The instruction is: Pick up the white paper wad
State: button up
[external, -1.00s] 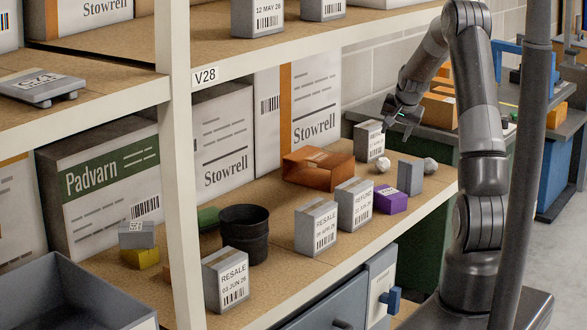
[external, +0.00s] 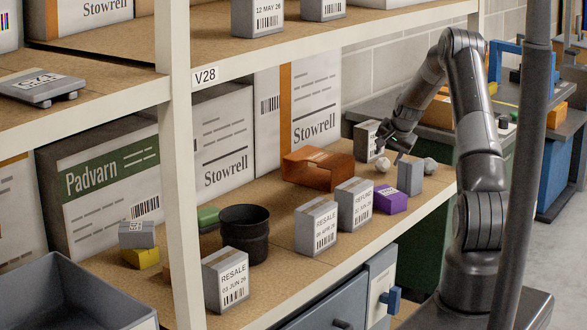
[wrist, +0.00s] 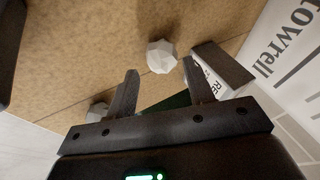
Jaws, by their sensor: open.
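Two white paper wads lie on the tan shelf board. One wad (external: 382,164) is beside the grey labelled box at the back; it also shows in the wrist view (wrist: 161,56), just beyond and between the fingertips. The other wad (external: 430,166) is to the right; in the wrist view it is partly hidden behind the left finger (wrist: 97,112). My gripper (external: 396,155) is open and empty, pointing down above the shelf near the first wad. In the wrist view my gripper (wrist: 160,75) has its fingers spread, with nothing between them.
A grey labelled box (external: 366,141) stands close to the first wad. A grey block (external: 410,177), a purple box (external: 390,200) and an orange-brown bin (external: 318,166) are nearby. The upper shelf (external: 330,38) runs above.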

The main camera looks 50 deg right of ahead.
aim_at(385, 160)
jog(key=x, duration=0.4)
jog(key=shift+w, duration=0.15)
jog(key=shift+r, duration=0.1)
jog(key=c, duration=0.6)
